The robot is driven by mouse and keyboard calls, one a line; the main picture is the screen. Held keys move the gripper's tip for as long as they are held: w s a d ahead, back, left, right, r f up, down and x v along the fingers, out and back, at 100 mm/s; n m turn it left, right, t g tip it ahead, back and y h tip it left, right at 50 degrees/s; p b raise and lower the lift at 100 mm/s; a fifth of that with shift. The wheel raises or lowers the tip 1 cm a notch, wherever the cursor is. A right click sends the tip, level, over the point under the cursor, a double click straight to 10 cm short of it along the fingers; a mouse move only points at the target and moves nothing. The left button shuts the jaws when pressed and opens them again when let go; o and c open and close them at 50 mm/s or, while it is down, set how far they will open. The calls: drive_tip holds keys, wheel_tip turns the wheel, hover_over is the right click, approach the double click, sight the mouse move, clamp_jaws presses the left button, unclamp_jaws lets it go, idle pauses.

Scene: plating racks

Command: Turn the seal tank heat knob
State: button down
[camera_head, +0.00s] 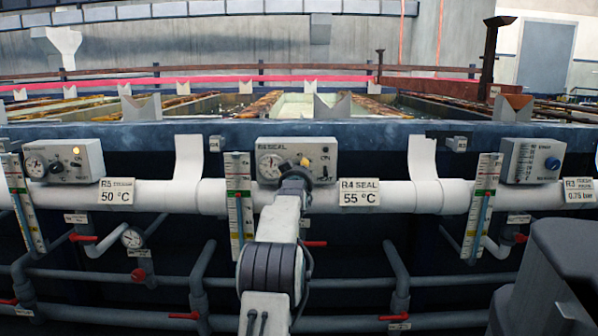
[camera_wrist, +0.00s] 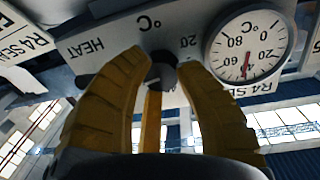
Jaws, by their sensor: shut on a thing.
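The seal tank control box (camera_head: 322,156) is a light grey box on the front of the tank line, above the sign R4 SEAL 55 °C (camera_head: 359,192). Its heat knob (camera_wrist: 162,72) is small and dark, beside the word HEAT in the wrist view. My gripper (camera_wrist: 161,60) has its yellow fingers shut around the knob, and they hide its sides. In the head view my gripper (camera_head: 298,172) reaches up to the box and covers the knob. The round dial (camera_head: 268,166) is left of my gripper; its red needle shows in the wrist view (camera_wrist: 246,66).
A similar box stands at the left (camera_head: 64,160) by a 50 °C sign, and another with a blue knob (camera_head: 532,161) at the right. White pipe (camera_head: 400,196) runs below the boxes. Upright thermometers (camera_head: 239,208), grey pipes and red-handled valves are close to my arm.

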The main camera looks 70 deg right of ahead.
drive_tip(key=shift+f+m, duration=0.1)
drive_tip(key=shift+m, duration=0.7)
drive_tip(key=c, duration=0.8)
unclamp_jaws()
drive_tip(key=shift+w, duration=0.1)
drive_tip(key=shift+v, duration=6)
